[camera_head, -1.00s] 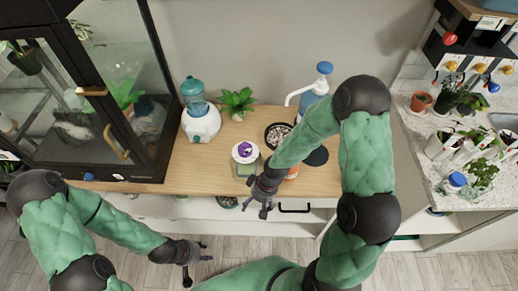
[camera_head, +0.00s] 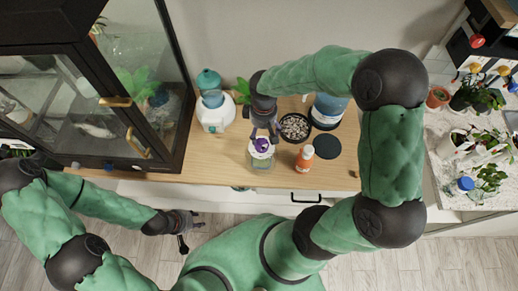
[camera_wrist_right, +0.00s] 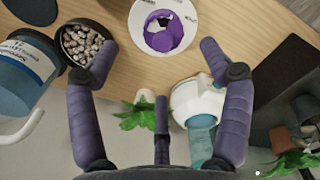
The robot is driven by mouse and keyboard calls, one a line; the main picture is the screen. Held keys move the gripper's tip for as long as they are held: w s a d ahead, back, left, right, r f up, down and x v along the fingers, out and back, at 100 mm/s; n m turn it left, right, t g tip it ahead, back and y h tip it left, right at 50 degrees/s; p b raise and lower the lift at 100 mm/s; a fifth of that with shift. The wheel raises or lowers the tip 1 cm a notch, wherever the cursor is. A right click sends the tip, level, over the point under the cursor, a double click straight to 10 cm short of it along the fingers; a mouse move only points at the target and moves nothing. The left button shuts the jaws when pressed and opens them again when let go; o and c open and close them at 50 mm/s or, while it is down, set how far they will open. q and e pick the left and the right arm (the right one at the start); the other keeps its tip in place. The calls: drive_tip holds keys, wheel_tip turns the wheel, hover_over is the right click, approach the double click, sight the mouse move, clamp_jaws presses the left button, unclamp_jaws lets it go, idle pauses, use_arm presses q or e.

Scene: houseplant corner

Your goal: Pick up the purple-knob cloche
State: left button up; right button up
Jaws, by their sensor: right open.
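The purple-knob cloche (camera_head: 261,146) stands near the front edge of the wooden counter, its purple knob on top of a white disc. In the right wrist view the purple knob (camera_wrist_right: 163,33) and white disc show at the top centre, beyond the fingertips. My right gripper (camera_head: 264,135) is over the counter just behind the knob, with its fingers spread and nothing between them; the fingers also show in the right wrist view (camera_wrist_right: 155,62). I cannot tell whether a finger touches the cloche. My left gripper (camera_head: 190,224) is low at the left, away from the counter, its jaw state unclear.
A bowl of pebbles (camera_head: 295,127), an orange bottle (camera_head: 304,158) and a dark round disc (camera_head: 327,146) stand right of the cloche. A white and teal dispenser (camera_head: 213,112) is at left, beside the glass cabinet (camera_head: 150,75). A large blue bottle (camera_head: 328,108) stands behind.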

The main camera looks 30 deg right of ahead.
sight(262, 141)
drive_tip(key=shift+s+f, duration=0.45)
drive_tip(key=shift+f, duration=0.25)
drive_tip(key=shift+w+f, duration=0.35)
drive_tip(key=shift+f, duration=0.5)
drive_tip(key=shift+w+f, duration=0.15)
drive_tip(key=shift+f+b, duration=0.15)
drive_tip(key=shift+b, duration=0.15)
drive_tip(key=f, duration=0.2)
drive_tip(key=f+b, duration=0.1)
drive_tip(key=f, duration=0.1)
drive_tip(key=shift+a+f, duration=0.2)
drive_tip(key=shift+f, duration=0.15)
use_arm(q)
drive_tip(key=shift+s+f, duration=0.15)
drive_tip(key=shift+f, duration=0.65)
use_arm(e)
drive_tip(key=shift+r, duration=0.1)
clamp_jaws()
